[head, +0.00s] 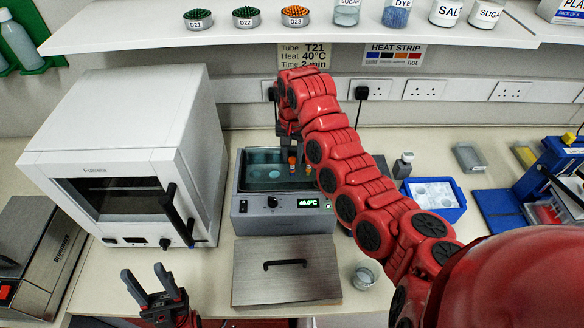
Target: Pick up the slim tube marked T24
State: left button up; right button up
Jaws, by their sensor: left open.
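A grey water bath (240,188) stands open at the middle of the bench, its display reading about 40 °C. A small orange-topped tube (292,160) shows in the bath beneath my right gripper. Further orange and yellow bits beside it are too small to make out. No T24 mark can be read. My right arm reaches across from the right, and my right gripper (293,148) points down over the bath at the tube. Whether its fingers are apart or closed on the tube cannot be told. My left gripper (151,284) is open and empty, low at the front left.
The bath's lid (287,285) lies in front of it. A white oven (125,160) stands left. A wall sign (304,57) reads T21, 40 °C, 2 min.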

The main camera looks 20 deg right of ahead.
aim_at(292, 172)
notch_tip(292, 172, down, 4)
jog(key=p, duration=0.3)
jog(key=shift+f, duration=0.3)
grip_shut()
